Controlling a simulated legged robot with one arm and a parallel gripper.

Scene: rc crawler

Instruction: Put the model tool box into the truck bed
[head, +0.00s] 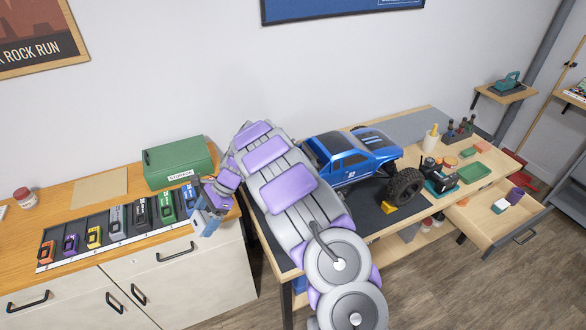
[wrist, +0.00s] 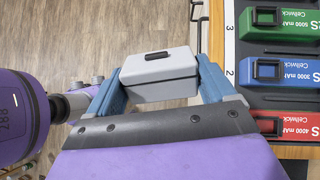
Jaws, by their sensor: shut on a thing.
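The model tool box (wrist: 160,76) is a small light grey box with a black handle on its lid. In the wrist view my gripper (wrist: 161,86) is shut on it, one blue finger at each side. In the head view my gripper (head: 205,215) hangs at the right end of the wooden cabinet by its front edge; the box is hard to make out there. The blue truck (head: 352,158) stands on the workbench, its hood to the right. Its bed, at the left rear, is largely hidden behind my arm. The gripper is well left of the truck.
A row of labelled battery packs (head: 115,216) lies in a tray on the cabinet, close beside my gripper. A green storage box (head: 180,163) stands behind. The workbench's open drawer (head: 493,215) juts out at the right. Wood floor shows below the gripper.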

